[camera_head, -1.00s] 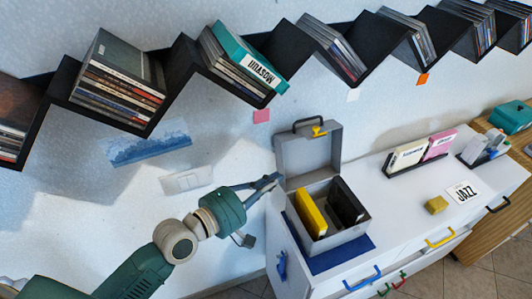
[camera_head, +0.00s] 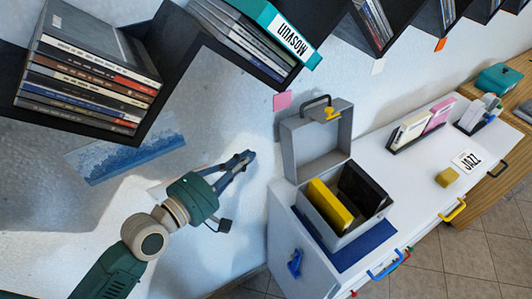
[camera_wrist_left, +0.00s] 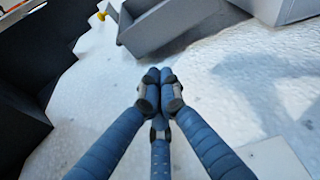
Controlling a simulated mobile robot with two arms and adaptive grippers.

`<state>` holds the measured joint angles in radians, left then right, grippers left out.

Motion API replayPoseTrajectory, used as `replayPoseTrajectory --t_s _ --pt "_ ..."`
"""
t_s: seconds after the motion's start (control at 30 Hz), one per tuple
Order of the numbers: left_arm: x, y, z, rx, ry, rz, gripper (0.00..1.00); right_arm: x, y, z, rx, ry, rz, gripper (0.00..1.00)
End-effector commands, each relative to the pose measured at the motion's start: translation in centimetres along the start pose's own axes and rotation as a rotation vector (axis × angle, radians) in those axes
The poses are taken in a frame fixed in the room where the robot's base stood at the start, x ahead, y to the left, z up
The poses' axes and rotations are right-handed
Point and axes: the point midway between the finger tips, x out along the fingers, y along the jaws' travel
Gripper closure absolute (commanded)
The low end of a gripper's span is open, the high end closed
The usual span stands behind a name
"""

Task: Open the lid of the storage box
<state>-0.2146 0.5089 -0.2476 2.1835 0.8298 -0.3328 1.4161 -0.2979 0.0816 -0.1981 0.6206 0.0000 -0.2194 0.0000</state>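The storage box (camera_head: 350,238) is grey and stands on the white cabinet with a yellow and a black case inside. Its lid (camera_head: 316,150) stands upright at the back, open, with a dark handle (camera_head: 314,101) and a yellow latch (camera_head: 332,114) at its top. My left gripper (camera_head: 249,156) is left of the lid, apart from it and empty. In the left wrist view the fingertips (camera_wrist_left: 158,75) of the left gripper are together, and the grey lid (camera_wrist_left: 170,30) shows beyond them. My right gripper is not in view.
A dark zigzag shelf (camera_head: 165,80) with discs runs along the wall above the arm. A blue mat (camera_head: 345,252) lies under the box. A yellow block (camera_head: 448,178), a JAZZ card (camera_head: 467,161) and a disc rack (camera_head: 404,145) are on the cabinet to the right.

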Motion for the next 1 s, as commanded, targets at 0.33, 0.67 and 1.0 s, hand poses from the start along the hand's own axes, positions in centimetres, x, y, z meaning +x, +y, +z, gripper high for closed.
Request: replayPoseTrajectory --t_s 0.33,0.67,1.0 --pt "0.6 -3.5 -0.9 0.0 0.001 0.001 1.0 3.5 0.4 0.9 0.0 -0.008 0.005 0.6" --pt "5.8 -3.0 -0.7 0.0 -0.001 0.002 1.0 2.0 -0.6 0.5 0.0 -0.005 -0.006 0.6" --pt "10.0 -3.4 -0.8 0.0 0.001 -0.001 1.0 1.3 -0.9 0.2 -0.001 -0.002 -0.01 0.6"
